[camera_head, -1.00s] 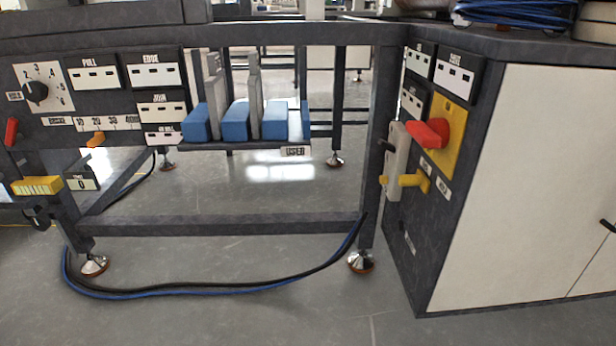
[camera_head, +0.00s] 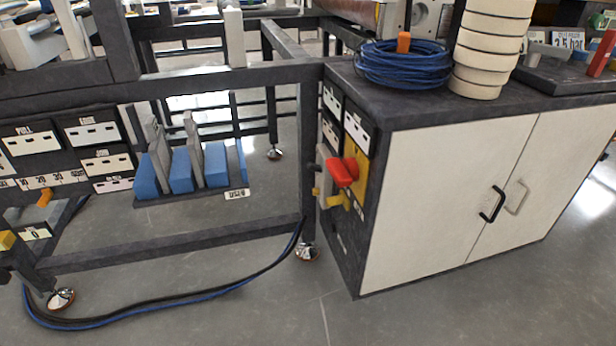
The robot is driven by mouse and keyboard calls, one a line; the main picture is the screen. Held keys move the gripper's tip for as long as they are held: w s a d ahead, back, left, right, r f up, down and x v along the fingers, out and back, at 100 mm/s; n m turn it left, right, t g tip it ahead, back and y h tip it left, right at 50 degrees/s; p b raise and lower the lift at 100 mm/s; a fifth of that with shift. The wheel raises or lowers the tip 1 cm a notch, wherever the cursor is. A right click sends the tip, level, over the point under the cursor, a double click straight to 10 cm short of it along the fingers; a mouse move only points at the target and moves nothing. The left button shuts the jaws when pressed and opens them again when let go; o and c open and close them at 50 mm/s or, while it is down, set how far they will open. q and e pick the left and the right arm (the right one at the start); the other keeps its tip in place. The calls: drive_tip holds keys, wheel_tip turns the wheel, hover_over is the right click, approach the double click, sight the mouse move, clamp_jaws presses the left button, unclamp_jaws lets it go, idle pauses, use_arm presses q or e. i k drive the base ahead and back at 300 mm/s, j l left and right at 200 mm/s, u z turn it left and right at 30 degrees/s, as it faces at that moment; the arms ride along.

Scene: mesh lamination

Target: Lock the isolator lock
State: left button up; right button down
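The isolator is on the narrow dark side panel of the white cabinet, near the middle of the view. Its red rotary handle (camera_head: 343,172) sits on a yellow plate (camera_head: 363,160). Just below and left of the handle is a yellow lock-like piece (camera_head: 338,200) with a bar pointing left. A grey upright part (camera_head: 323,170) stands at the panel's left edge. The finer shape of the lock is too small to tell. Neither of my grippers shows in the view.
The white cabinet (camera_head: 440,200) with black and silver door handles fills the right. A coil of blue cable (camera_head: 404,66) and stacked cream rolls (camera_head: 490,50) lie on top. A dark frame with a shelf of blue blocks (camera_head: 181,170) stands left. Cables loop over open floor in front.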

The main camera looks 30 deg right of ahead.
sight(341, 199)
drive_tip(key=i+j+z, duration=0.2)
drive_tip(key=z, duration=0.25)
drive_tip(key=i+j+z, duration=0.15)
drive_tip(key=z, duration=0.35)
drive_tip(key=i+j, duration=0.15)
drive_tip(key=j, duration=0.25)
drive_tip(key=i+j+z, duration=0.15)
drive_tip(key=j, duration=0.3)
drive_tip(key=i+j, duration=0.1)
drive_tip(key=j, duration=0.3)
drive_tip(key=i+j+z, duration=0.1)
drive_tip(key=j, duration=0.35)
drive_tip(key=i+j+z, duration=0.1)
drive_tip(key=j, duration=0.3)
